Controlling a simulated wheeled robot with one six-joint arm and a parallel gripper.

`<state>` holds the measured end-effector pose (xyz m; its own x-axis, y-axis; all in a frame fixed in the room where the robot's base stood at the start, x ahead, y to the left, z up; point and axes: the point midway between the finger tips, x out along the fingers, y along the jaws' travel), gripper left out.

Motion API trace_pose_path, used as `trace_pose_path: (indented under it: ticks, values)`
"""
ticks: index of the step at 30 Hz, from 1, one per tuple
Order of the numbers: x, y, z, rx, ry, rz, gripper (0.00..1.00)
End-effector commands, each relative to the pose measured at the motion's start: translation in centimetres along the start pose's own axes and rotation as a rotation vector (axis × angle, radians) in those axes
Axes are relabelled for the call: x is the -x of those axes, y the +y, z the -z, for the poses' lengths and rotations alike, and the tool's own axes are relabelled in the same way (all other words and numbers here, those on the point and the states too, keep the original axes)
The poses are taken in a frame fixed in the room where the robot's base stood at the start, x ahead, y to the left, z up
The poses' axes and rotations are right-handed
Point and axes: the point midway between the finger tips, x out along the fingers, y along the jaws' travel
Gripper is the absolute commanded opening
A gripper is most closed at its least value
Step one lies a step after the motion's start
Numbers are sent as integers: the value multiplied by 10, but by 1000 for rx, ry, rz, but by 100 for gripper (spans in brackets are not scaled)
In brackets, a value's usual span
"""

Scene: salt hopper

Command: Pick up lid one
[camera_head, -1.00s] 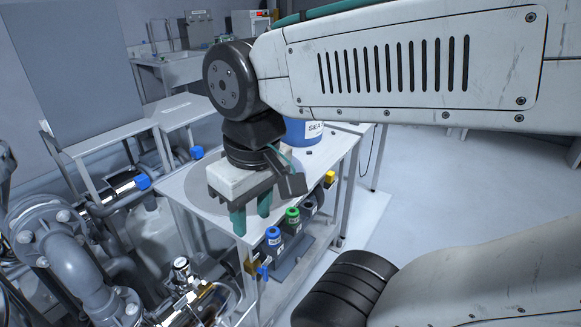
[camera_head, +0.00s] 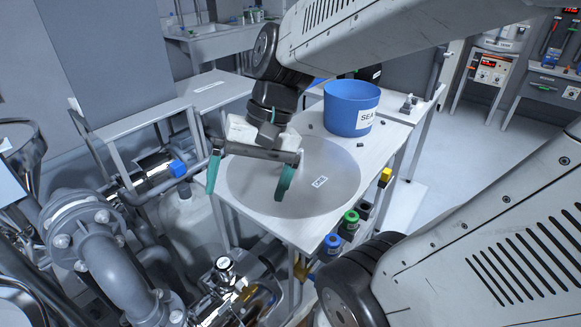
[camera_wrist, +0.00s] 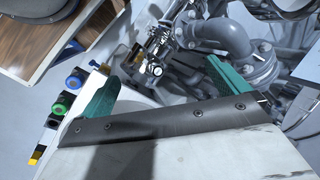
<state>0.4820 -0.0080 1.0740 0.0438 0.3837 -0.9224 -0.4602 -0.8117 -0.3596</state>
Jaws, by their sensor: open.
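A large, flat, round grey disc (camera_head: 341,190) with a small white label lies on the white table in the head view. It looks like a lid; I cannot read the label to tell whether it is lid one. My gripper (camera_head: 249,178) is open and empty, with its two green fingers spread wide and pointing down. It is at the disc's left side, above the table's left edge, and covers part of the disc. In the wrist view my gripper (camera_wrist: 165,92) has nothing between its fingers, and I cannot make out the disc there.
A blue bucket (camera_head: 349,110) marked "SEA" stands behind the disc. Grey pipes (camera_head: 100,240) and shiny valves crowd the left. Open floor lies to the right.

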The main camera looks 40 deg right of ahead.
Motion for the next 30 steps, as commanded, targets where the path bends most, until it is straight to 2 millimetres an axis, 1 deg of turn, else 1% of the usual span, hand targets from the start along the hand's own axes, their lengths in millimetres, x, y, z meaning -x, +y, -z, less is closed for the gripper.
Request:
trace_pose_path:
  ticks: [1,2,4,5,6,8,9,11,12,14,15,17,18,20,21,24,27,30]
  values:
    - [-6,-1,19,-129,-31,77,100]
    - [-9,-3,30,-204,-43,128,100]
    - [-13,-5,60,-383,-65,248,100]
    - [-14,-3,74,-461,-73,299,100]
    - [-16,0,93,-567,-81,368,100]
    - [-18,10,124,-726,-88,472,100]
    - [-19,19,144,-835,-91,542,100]
    - [-20,38,175,-999,-90,646,100]
    - [-22,55,195,-1109,-87,716,100]
    - [-24,83,224,-1273,-79,821,100]
    - [-26,105,241,-1379,-72,888,100]
    - [-30,138,263,-1527,-57,981,100]
    - [-33,160,274,-1617,-47,1039,100]
    - [-38,192,288,-1738,-33,1117,100]
    - [-41,211,294,-1806,-22,1161,100]
    - [-48,247,304,-1933,-1,1244,100]
    - [-53,267,308,-2001,10,1289,100]
    - [-57,271,315,-2023,14,1305,100]
